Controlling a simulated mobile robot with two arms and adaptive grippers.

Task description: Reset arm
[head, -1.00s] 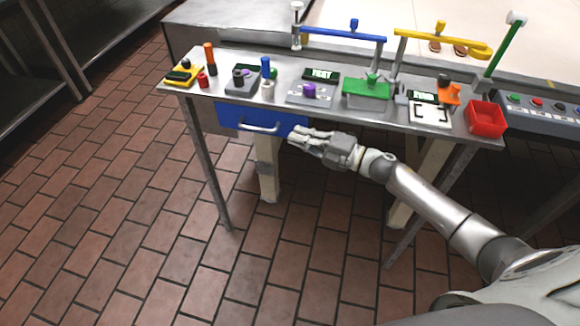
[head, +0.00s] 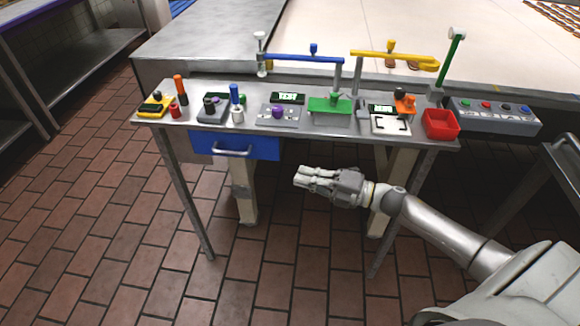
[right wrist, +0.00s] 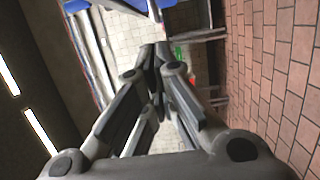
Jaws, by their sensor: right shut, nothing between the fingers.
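My right gripper (head: 300,177) is shut and empty in the head view. It is in front of the metal table (head: 390,140), below the level of its top, to the right of the blue drawer (head: 215,144) and apart from it. The drawer is under the left part of the table and has a grey handle (head: 232,152). In the right wrist view the fingers (right wrist: 155,55) of the right gripper come together, with nothing between them. My left gripper is not in view.
On the table are several coloured devices, among them a green one (head: 328,104), a red bin (head: 441,124) and a yellow device (head: 153,108) at the left end. A grey button panel (head: 497,117) is at the right. Tiled floor (head: 100,250) is open in front and to the left.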

